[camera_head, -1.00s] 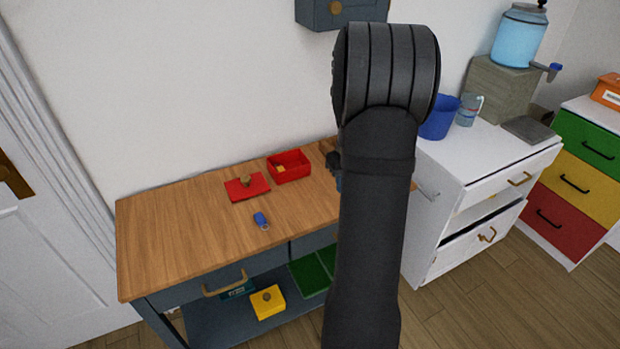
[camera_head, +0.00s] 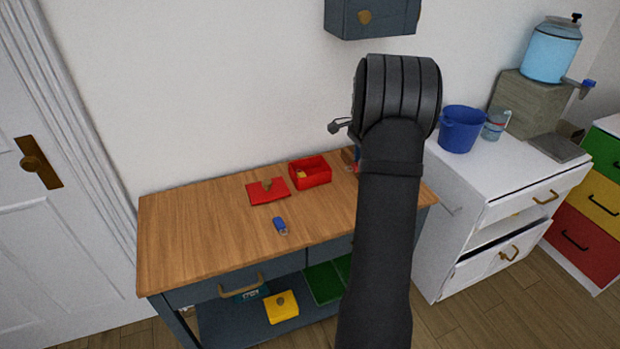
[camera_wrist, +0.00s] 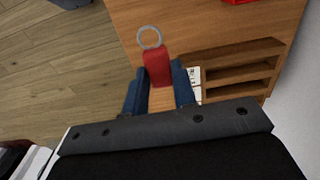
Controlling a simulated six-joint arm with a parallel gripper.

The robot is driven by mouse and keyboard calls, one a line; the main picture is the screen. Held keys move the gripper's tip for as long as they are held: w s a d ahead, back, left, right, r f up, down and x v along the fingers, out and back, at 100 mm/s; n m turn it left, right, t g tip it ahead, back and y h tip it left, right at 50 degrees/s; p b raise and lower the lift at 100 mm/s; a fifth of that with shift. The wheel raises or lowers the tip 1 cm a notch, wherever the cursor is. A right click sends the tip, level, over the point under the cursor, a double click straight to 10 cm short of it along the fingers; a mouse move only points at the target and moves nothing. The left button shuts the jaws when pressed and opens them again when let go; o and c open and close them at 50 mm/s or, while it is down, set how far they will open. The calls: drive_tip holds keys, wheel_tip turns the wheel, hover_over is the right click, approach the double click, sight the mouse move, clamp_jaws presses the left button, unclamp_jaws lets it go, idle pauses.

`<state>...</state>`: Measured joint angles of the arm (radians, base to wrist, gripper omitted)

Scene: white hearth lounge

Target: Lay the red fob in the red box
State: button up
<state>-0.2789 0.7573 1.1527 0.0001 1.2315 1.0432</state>
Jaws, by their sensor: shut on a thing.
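The red fob (camera_wrist: 158,67) with a metal ring is between the fingertips of my gripper (camera_wrist: 159,88) in the wrist view. My gripper is shut on it and holds it above the right part of the wooden table. In the head view my arm hides most of the gripper and the fob. The red box (camera_head: 311,174) stands open on the table near the wall, left of my arm, with something yellow inside. A red edge, likely the box, shows at the top of the wrist view.
A blue fob (camera_head: 280,226) lies on the wooden table (camera_head: 200,225) in front of the lid. A wooden slotted rack (camera_wrist: 232,68) is beside my gripper in the wrist view. A dark wall cabinet (camera_head: 372,18) hangs above. The table's left part is clear.

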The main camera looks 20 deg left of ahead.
drive_tip(key=w+a+r+m, duration=0.1)
drive_tip(key=w+m, duration=0.1)
drive_tip(key=m, duration=1.6)
hover_over(319, 156)
drive_tip(key=s+d, duration=0.2)
drive_tip(key=s, duration=0.3)
wheel_tip(319, 156, down, 5)
drive_tip(key=shift+s+a+f, duration=0.1)
drive_tip(key=shift+f, duration=1.7)
drive_tip(key=shift+f, duration=0.3)
drive_tip(key=shift+f, duration=0.35)
drive_tip(key=o, duration=1)
drive_tip(key=shift+c, duration=0.2)
drive_tip(key=shift+r, duration=0.15)
